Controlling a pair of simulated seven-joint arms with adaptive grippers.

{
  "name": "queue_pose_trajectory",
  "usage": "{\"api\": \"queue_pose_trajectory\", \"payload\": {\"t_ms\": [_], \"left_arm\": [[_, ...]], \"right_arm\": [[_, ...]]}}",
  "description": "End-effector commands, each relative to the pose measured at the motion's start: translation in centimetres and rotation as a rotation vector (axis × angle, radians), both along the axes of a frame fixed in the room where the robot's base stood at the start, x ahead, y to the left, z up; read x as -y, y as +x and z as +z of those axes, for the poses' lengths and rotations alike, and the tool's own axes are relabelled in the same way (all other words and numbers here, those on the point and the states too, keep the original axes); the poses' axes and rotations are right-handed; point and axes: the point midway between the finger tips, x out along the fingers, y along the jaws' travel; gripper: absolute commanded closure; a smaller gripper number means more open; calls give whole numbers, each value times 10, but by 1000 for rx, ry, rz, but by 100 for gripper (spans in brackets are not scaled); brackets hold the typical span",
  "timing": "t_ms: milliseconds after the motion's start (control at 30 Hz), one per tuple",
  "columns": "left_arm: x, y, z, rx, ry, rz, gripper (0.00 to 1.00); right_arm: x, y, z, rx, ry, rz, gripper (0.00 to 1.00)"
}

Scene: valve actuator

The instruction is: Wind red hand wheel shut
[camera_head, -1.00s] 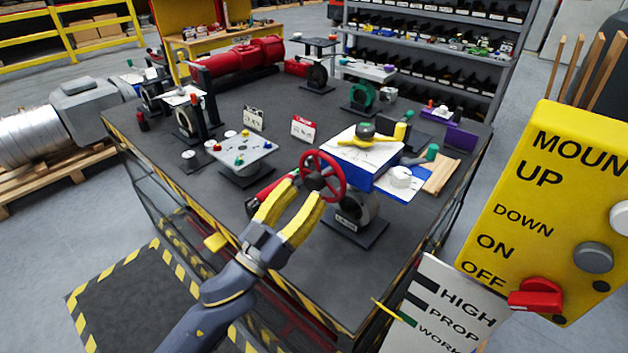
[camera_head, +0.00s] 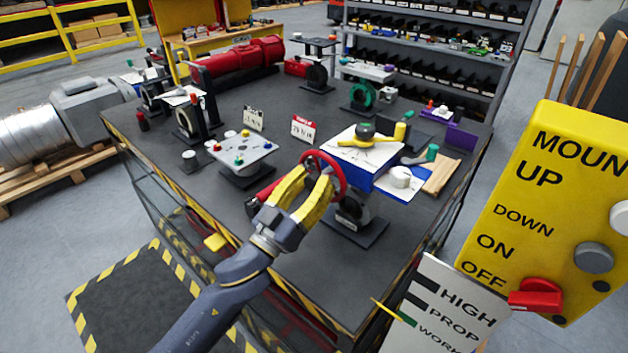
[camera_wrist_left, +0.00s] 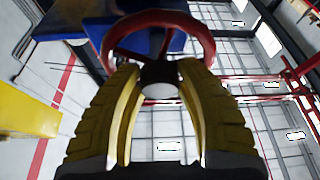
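The red hand wheel (camera_head: 341,172) stands on a valve near the front edge of the dark workbench. It also shows at the top of the left wrist view (camera_wrist_left: 204,40), with its dark hub (camera_wrist_left: 160,73) at the centre. My left gripper (camera_head: 313,176) is at the wheel, its yellow fingers covering part of the wheel in the head view. In the left wrist view the fingers (camera_wrist_left: 160,85) are spread apart on either side of the hub, with gaps visible. Whether a finger touches the rim is unclear. My right gripper is not in view.
A blue valve actuator box (camera_head: 362,175) with a white top sits just right of the wheel. A plate with coloured knobs (camera_head: 240,148) stands to the left. A yellow control panel (camera_head: 545,200) and a white sign (camera_head: 440,310) are at the right.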

Motion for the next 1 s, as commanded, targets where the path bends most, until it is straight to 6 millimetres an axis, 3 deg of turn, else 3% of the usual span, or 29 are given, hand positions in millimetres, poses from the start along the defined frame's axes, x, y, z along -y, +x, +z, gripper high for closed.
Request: {"api": "queue_pose_trajectory", "payload": {"t_ms": [33,233,733,1000], "left_arm": [[0,0,0,0,0,0,73],[0,0,0,0,0,0,95],[0,0,1,47,49,-1,96],[0,0,2,142,161,-1,96]], "right_arm": [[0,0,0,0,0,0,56],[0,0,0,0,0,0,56],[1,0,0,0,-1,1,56],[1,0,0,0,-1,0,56]]}}
